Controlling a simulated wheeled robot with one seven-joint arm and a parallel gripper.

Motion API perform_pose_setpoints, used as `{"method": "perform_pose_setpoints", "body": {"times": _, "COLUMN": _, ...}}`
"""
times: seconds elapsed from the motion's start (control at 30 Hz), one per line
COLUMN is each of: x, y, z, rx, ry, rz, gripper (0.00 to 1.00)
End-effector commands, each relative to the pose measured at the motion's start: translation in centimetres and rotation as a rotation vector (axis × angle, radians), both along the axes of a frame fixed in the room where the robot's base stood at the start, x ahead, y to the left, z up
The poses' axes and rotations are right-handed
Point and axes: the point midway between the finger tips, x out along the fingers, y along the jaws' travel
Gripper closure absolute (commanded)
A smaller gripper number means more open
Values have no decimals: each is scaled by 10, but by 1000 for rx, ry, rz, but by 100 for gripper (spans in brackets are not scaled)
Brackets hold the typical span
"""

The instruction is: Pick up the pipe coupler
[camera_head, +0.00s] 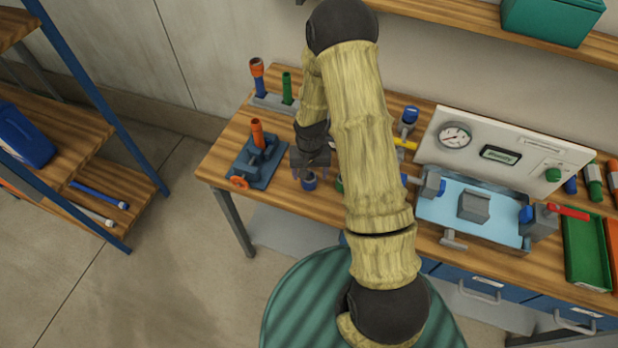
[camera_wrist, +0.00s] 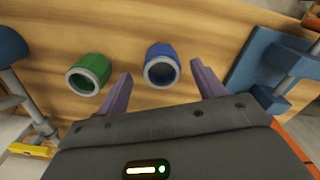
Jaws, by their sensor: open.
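Two short pipe couplers stand on the wooden bench: a blue one (camera_head: 309,182) with a grey rim, and a green one (camera_head: 339,184) partly hidden behind my arm. In the wrist view the blue coupler (camera_wrist: 162,66) appears between the two purple fingers, and the green coupler (camera_wrist: 89,74) lies outside them to the left. My gripper (camera_wrist: 162,72) is open and empty, pointing down at the bench. In the head view my gripper (camera_head: 311,163) is just above the blue coupler. I cannot tell whether the fingertips reach down beside it. The task does not say which coupler.
A blue fixture (camera_head: 257,163) with an orange-topped post stands left of the gripper, and its plate (camera_wrist: 262,70) is close to the right finger in the wrist view. A grey holder (camera_head: 273,102) with upright pipes is behind. A light-blue tray (camera_head: 440,217) sits right of my arm.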

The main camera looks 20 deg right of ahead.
Motion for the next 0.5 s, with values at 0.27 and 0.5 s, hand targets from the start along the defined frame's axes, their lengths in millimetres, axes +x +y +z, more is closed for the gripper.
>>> {"method": "perform_pose_setpoints", "body": {"times": 0.27, "x": 0, "y": 2, "z": -29, "rx": 0, "ry": 4, "rz": 0, "gripper": 32}}
{"method": "perform_pose_setpoints", "body": {"times": 0.5, "x": 1, "y": 0, "z": -39, "rx": 0, "ry": 0, "rz": -4, "gripper": 32}}
